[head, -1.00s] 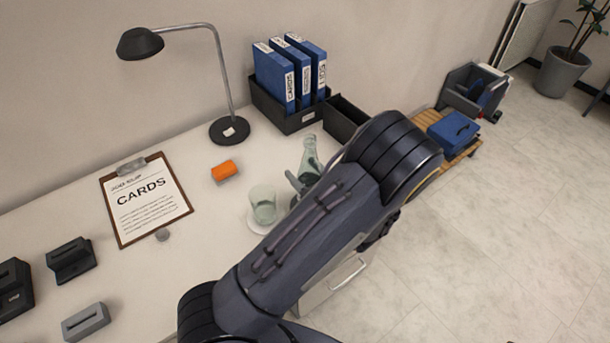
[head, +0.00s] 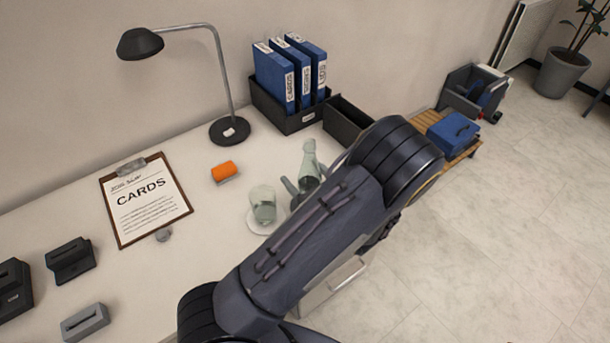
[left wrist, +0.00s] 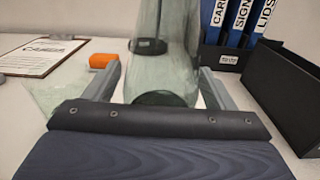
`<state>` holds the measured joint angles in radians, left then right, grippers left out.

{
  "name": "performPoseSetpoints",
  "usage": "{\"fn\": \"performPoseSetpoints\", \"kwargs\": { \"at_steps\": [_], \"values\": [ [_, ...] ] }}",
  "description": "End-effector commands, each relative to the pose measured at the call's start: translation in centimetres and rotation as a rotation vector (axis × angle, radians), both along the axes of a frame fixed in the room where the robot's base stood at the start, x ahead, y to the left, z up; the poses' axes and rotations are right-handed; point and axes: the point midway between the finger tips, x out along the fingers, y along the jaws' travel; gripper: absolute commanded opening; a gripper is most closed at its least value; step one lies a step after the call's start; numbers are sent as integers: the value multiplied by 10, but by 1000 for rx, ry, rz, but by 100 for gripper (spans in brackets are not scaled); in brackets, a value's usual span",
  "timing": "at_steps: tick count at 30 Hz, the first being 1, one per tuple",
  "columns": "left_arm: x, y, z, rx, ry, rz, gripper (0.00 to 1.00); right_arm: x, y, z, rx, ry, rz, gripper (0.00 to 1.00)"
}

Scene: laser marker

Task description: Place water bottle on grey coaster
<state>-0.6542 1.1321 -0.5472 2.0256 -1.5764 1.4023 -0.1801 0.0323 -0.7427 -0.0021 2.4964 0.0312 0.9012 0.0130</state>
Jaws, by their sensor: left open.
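The water bottle (head: 308,155) is clear, greenish and upright near the desk's right end. It fills the middle of the left wrist view (left wrist: 163,60). My left gripper (head: 306,180) is open, with one finger on each side of the bottle's lower part; I cannot tell whether either finger touches it. The fingers also show in the left wrist view (left wrist: 157,85). My forearm hides part of the desk beside the bottle. No separate grey coaster is clearly visible. My right gripper is out of view.
An orange block (head: 224,172) lies left of the bottle. Behind stand a lamp (head: 230,130), a holder with blue binders (head: 290,118) and an open dark box (head: 347,122). A clipboard (head: 145,200) lies left; the desk between it and the glass is mostly clear.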

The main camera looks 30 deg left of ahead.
Motion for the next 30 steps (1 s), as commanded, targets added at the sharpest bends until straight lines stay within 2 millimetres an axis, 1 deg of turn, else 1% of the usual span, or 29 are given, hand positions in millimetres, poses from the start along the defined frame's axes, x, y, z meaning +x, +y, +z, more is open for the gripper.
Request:
{"fn": "performPoseSetpoints", "kwargs": {
  "at_steps": [1,5,12,15,18,23,30],
  "values": [
    [0,-2,3,0,-1,-1,78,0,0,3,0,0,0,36],
    [-7,-19,1,0,0,-5,78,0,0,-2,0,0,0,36],
    [-27,-68,1,0,-1,-7,78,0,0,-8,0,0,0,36],
    [-34,-86,1,-1,-2,-5,78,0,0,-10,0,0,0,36],
    [-40,-99,1,-1,-2,-4,78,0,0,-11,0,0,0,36],
    [-45,-110,2,0,0,-2,78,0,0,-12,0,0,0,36],
    [-46,-111,2,0,1,0,78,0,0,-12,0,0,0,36]
  ]
}}
